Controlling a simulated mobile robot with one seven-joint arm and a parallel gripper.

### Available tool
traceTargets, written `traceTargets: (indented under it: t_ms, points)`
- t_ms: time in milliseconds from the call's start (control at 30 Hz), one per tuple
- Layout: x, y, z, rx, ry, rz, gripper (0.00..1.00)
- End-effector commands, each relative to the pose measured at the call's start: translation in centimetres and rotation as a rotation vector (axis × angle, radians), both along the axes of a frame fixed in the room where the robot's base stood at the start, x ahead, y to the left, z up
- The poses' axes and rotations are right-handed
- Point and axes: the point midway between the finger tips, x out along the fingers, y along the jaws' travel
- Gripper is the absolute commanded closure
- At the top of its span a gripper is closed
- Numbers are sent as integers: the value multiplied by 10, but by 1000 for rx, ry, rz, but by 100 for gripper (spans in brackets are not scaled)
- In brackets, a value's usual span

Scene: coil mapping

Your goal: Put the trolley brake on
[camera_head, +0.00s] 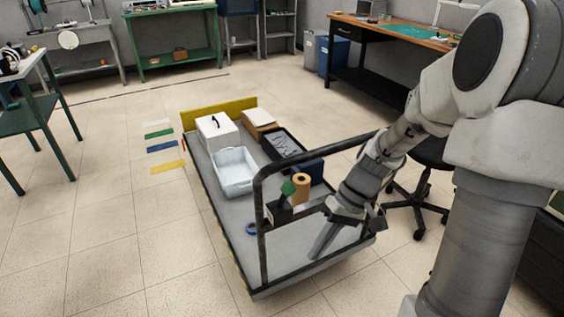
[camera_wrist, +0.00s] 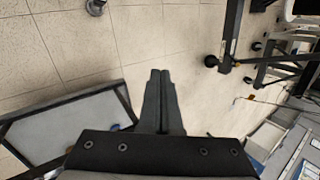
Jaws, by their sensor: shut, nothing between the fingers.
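The trolley (camera_head: 212,192) is a low grey platform with a dark tubular push handle (camera_head: 262,225) at its near end. A green knob (camera_head: 288,187) sits above a dark box on the handle's crossbar; it looks like the brake lever, but its setting cannot be told. My gripper (camera_head: 319,248) is shut and empty, pointing down over the near right part of the deck, right of and below the knob. In the wrist view my gripper's fingers (camera_wrist: 160,73) are together, with a grey deck corner (camera_wrist: 70,125) at left. The knob does not show clearly there.
On the deck are a white box (camera_head: 217,133), a white bin (camera_head: 234,172), a dark tray (camera_head: 282,145) and a brown roll (camera_head: 301,188). A black chair (camera_head: 430,152) stands close at right.

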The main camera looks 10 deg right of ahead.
Motion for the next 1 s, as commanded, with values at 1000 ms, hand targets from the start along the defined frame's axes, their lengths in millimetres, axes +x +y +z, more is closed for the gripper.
traceTargets:
  t_ms: [1000]
  points:
    - [80, -67, -99, 1277, -591, -638, 100]
